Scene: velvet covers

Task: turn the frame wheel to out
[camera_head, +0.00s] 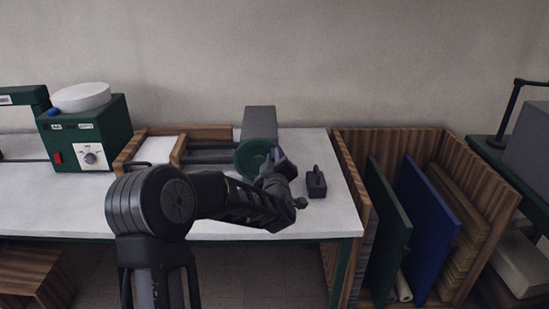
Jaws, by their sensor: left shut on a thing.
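The frame wheel (252,158) is a round green disc standing upright on the white table, in front of a grey block (259,122). My left gripper (273,160) is at the right side of the wheel, shut on it at its rim or handle. The gripper and wrist hide the exact hold and the wheel's lower right part. I cannot make out any in or out marking. My right gripper is not in view.
A dark block with a handle (316,184) stands right of my wrist. A wooden frame (183,136) adjoins the wheel's left. A green box with a dial (112,135) stands farther left. A wooden bin (450,157) holding upright panels is at the right.

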